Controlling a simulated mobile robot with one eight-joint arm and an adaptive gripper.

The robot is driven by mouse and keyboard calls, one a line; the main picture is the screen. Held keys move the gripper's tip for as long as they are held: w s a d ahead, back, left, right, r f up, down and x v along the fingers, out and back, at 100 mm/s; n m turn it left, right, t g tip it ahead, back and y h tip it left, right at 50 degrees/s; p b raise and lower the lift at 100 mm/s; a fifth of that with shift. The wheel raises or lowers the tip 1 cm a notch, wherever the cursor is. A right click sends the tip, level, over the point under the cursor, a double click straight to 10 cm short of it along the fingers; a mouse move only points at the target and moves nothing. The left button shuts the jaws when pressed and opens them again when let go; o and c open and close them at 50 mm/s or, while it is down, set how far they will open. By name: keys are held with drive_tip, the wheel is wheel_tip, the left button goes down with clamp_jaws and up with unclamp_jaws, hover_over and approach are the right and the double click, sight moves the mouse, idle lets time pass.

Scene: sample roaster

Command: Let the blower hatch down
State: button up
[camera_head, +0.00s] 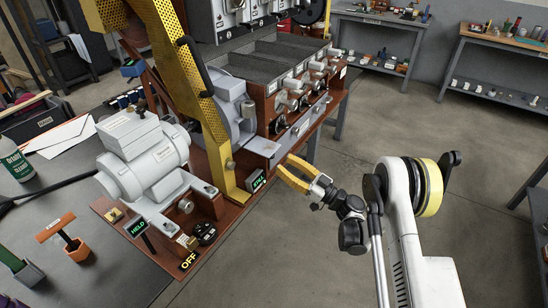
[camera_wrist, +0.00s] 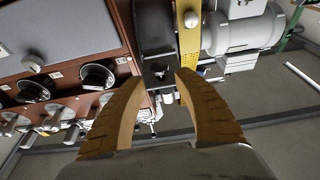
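A yellow perforated guard, which looks like the hatch (camera_head: 203,95), stands raised and steeply tilted beside the grey blower motor (camera_head: 145,155). A black bar handle (camera_head: 194,66) sits on its upper part. Part of the yellow guard also shows in the wrist view (camera_wrist: 189,38), beyond my fingers. My gripper (camera_head: 290,174) is open and empty, to the right of the guard's foot and well below the handle. In the wrist view my gripper (camera_wrist: 157,82) shows a wide gap between its yellow fingers, with a dark part beyond it.
A small sign reading HELD (camera_head: 138,227) and another small green-lit sign (camera_head: 257,181) stand on the brown base. A knob beside an OFF label (camera_head: 188,261) is at its front. The roaster (camera_head: 285,85) is behind.

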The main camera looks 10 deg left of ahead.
drive_tip(key=v, duration=0.6)
idle(0.3)
wheel_tip(320, 180, up, 9)
drive_tip(key=w+m+g+h, duration=0.1)
drive_tip(key=m+h, duration=0.2)
drive_tip(key=h, duration=0.1)
drive_tip(key=s+d+r+m+h, duration=0.3)
drive_tip(key=s+r+h, duration=0.2)
drive_tip(key=s+r, duration=0.15)
drive_tip(key=s+d+m+h, duration=0.3)
drive_tip(key=s+d+h, duration=0.2)
drive_tip(key=s+d, duration=0.4)
drive_tip(key=s+d+r+m+h, duration=0.1)
drive_tip(key=s+d+m+h, duration=0.3)
drive_tip(key=s+d, duration=0.6)
drive_tip(key=s+h, duration=0.1)
drive_tip(key=s, duration=0.5)
drive_tip(key=shift+s+h, duration=0.15)
drive_tip(key=shift+h, duration=0.15)
